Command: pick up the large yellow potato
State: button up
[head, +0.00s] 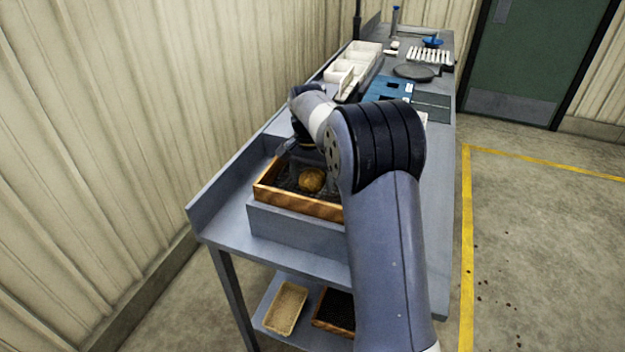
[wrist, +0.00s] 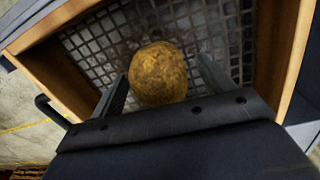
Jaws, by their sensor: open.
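A large yellow-brown potato (head: 312,180) sits on the dark mesh floor of a wooden-sided tray (head: 297,204). In the wrist view the potato (wrist: 158,74) is in the middle, dirty and rounded, with its lower edge hidden by my gripper. My gripper (wrist: 162,80) is open, with one finger to the left of the potato and one to its right. Gaps show between the fingers and the potato in this view; I cannot tell how deep the fingers reach. In the head view my arm hides part of the tray and most of my gripper.
The tray rests on a grey raised stand (head: 290,228) on a long metal bench. White bins (head: 352,72), a blue panel (head: 388,90) and a dark round plate (head: 414,72) lie farther back. A corrugated wall (head: 150,100) runs along the left. Open floor lies to the right.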

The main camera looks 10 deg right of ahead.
jog(key=c, duration=1.2)
jog(key=shift+o, duration=0.2)
jog(key=shift+r, duration=0.15)
